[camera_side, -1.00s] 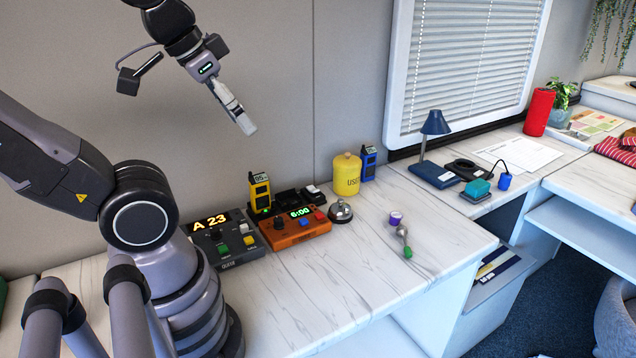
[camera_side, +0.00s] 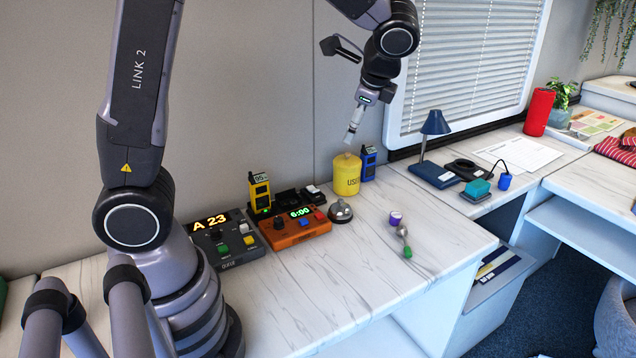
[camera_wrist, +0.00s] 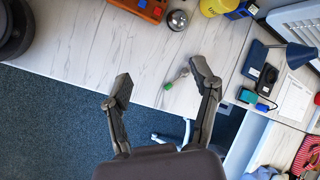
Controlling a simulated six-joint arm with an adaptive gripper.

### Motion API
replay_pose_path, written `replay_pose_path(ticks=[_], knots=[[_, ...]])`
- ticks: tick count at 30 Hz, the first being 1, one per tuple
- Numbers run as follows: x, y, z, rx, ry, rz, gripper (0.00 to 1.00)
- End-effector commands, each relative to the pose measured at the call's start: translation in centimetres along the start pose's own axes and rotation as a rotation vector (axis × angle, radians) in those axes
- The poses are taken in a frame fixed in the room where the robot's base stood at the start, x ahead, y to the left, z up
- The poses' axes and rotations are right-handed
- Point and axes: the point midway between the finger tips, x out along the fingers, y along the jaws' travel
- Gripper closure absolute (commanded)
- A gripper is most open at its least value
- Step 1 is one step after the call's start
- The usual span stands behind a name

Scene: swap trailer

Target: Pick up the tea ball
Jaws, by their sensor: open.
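The tea ball (camera_side: 403,232) appears as a small silvery piece with a green end, lying on the white marbled counter near its front edge. A small purple-and-white cylinder stands just behind it. In the wrist view the tea ball (camera_wrist: 182,73) shows between my two fingers, closer to the right one, with its green end toward the counter edge. My gripper (camera_side: 350,136) is high above the counter, over the back near the yellow canister, well apart from the tea ball. In the wrist view my gripper (camera_wrist: 160,72) is open, with nothing between the fingers.
A yellow canister (camera_side: 347,174), a silver bell (camera_side: 340,211) and an orange clock box (camera_side: 293,230) stand behind and left of the tea ball. A blue lamp (camera_side: 435,123) stands to the right. The counter around the tea ball is mostly clear.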

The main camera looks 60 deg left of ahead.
Motion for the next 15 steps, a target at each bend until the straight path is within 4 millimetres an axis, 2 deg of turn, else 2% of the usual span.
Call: replay_pose_path(ticks=[1, 7, 12, 15], knots=[[1.6, -0.4, -2.4, 0.096, -0.051, -0.024, 0.39], [8.0, -0.9, -11.3, 0.477, -0.236, -0.157, 0.39], [14.3, 1.1, -18.5, 0.793, -0.383, -0.277, 0.39], [17.6, 3.0, -21.7, 0.951, -0.454, -0.342, 0.39]])
